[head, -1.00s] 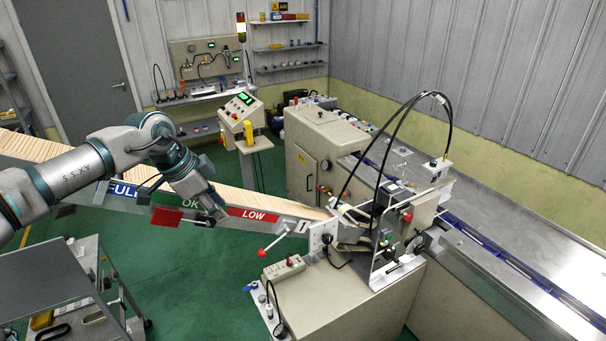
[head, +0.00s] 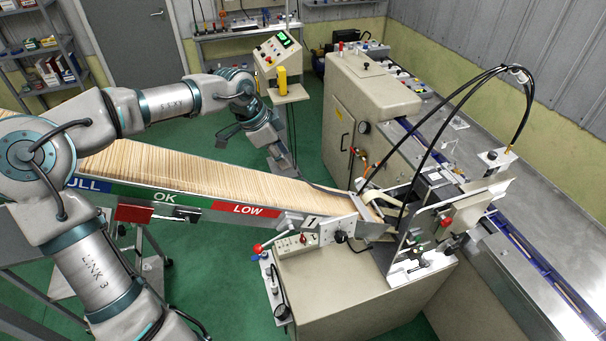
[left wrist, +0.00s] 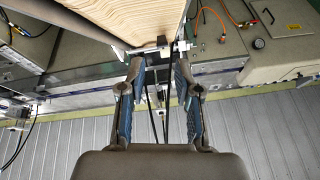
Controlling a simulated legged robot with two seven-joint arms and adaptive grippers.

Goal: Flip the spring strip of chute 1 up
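Chute 1 (head: 200,172) is a long sloping trough of pale wooden sticks with FULL, OK and LOW labels, ending at a plate marked 1 (head: 311,223). A thin dark strip (head: 328,188) lies along its far edge near the lower end; it may be the spring strip, but I cannot tell its exact position. My left gripper (head: 287,168) points down by the chute's far side, partly hidden in the head view. In the left wrist view its two fingers (left wrist: 160,72) are apart and empty, just beyond the stick ends (left wrist: 130,18). My right gripper is not in view.
The stick machine (head: 440,220) with a clear panel and black looping hoses stands at the chute's lower end. A red-knobbed lever (head: 258,248) sticks out in front. A control box (head: 277,50) and a beige cabinet (head: 365,100) stand behind. Green floor is open beyond the chute.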

